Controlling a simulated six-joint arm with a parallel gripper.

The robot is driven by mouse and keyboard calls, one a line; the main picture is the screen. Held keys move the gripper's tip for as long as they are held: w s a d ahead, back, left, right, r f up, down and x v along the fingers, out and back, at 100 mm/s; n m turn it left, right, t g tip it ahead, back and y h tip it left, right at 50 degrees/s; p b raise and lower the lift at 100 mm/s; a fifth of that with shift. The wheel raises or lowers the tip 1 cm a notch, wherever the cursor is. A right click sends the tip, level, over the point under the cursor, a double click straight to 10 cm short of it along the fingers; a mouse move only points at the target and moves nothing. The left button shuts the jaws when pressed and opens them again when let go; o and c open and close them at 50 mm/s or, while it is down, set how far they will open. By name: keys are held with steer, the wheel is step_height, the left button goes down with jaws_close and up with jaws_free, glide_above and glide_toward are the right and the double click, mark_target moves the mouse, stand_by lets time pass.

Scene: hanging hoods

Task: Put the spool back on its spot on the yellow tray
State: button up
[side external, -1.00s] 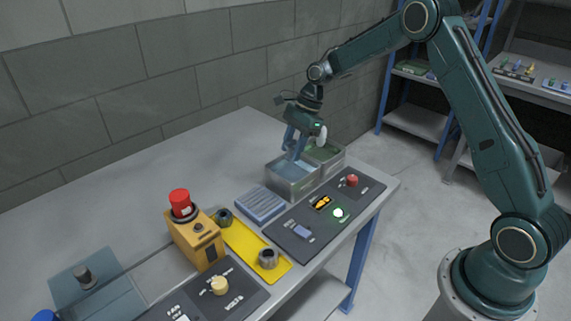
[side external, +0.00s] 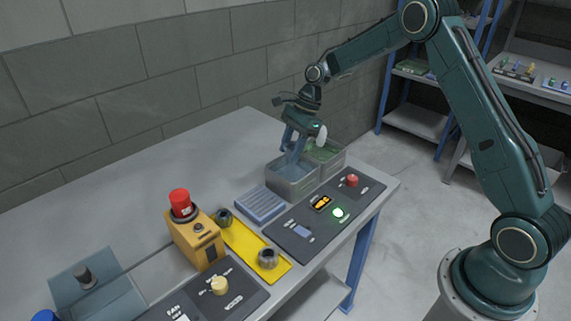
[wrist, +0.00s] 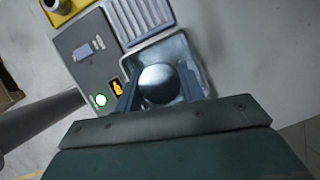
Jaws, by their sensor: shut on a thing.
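My gripper (side external: 293,152) is over the near metal bin (side external: 291,190), fingers pointing down. In the wrist view its fingers (wrist: 158,86) are shut on a round, smooth grey thing (wrist: 160,84), seen end-on inside the bin's outline. I cannot tell for sure that it is the spool; the side view does not show it clearly. The yellow tray (side external: 243,240) lies on the bench to the left of the bins. A dark round piece (side external: 224,217) sits at its far end and a grey ringed piece (side external: 268,258) at its near end.
A blue ribbed rack (side external: 261,204) and a dark panel (side external: 318,225) with a lit green button lie between bins and tray. An orange box with a red knob (side external: 180,200) stands beside the tray. A second bin (side external: 325,158) adjoins the first. The bench's back is clear.

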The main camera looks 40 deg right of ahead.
steer(key=s+a+f+n+g, duration=0.1)
steer(key=s+a+n, duration=0.1)
steer(key=a, duration=0.9)
steer(key=s+a+f+n+g, duration=0.1)
steer(key=s+a+n, duration=0.2)
steer(key=a, duration=0.9)
steer(key=shift+s, duration=0.8)
steer(key=shift+f, duration=0.2)
steer(key=shift+f, duration=3.2)
steer(key=shift+f, duration=0.65)
steer(key=o, duration=1.1)
steer(key=shift+r, duration=0.15)
